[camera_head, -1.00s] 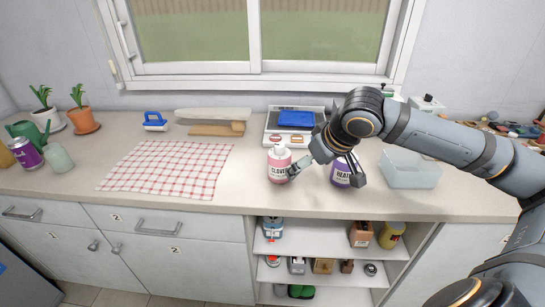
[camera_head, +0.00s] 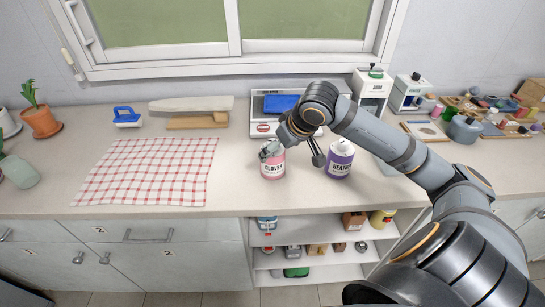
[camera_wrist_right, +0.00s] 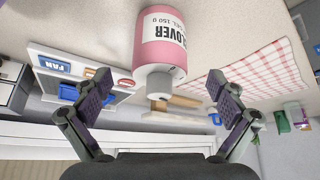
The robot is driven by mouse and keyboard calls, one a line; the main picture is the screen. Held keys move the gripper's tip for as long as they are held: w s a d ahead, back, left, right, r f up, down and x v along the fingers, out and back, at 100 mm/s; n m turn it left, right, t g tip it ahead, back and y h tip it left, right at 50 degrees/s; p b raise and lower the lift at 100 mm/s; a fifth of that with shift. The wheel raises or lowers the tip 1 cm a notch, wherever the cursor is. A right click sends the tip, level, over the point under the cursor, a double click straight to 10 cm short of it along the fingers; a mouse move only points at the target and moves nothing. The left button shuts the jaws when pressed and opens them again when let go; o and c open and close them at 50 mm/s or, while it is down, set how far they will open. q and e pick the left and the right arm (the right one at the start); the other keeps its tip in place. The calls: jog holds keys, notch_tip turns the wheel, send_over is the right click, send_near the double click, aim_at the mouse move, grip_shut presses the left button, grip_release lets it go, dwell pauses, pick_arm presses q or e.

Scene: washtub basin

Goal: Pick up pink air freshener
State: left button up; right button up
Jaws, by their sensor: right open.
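The pink air freshener (camera_head: 272,168), labelled CLOVER, stands upright on the counter in the head view. My right gripper (camera_head: 294,152) is open and empty, above and to the right of it, with one finger covering part of its top. In the right wrist view the pink air freshener (camera_wrist_right: 160,35) appears upside down. Its white top and grey nozzle lie between the lines of the open fingers (camera_wrist_right: 163,95), with no finger visibly touching it. My left gripper is not in view.
A purple can (camera_head: 339,160) labelled HEATHER stands close by on the right. A checked cloth (camera_head: 147,172) lies to the left. The counter's front edge is near.

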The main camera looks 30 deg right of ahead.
aim_at(273, 154)
jog(key=shift+f, duration=0.15)
jog(key=shift+w+f, duration=0.35)
jog(key=shift+w, duration=0.05)
jog(key=x, duration=0.4)
jog(key=shift+w+f+p, duration=0.1)
jog(key=shift+w+p, duration=0.2)
jog(key=shift+w, duration=0.1)
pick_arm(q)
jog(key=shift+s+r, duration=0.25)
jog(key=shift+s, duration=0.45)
pick_arm(e)
jog(key=c, duration=1.4)
jog(key=shift+c, duration=0.2)
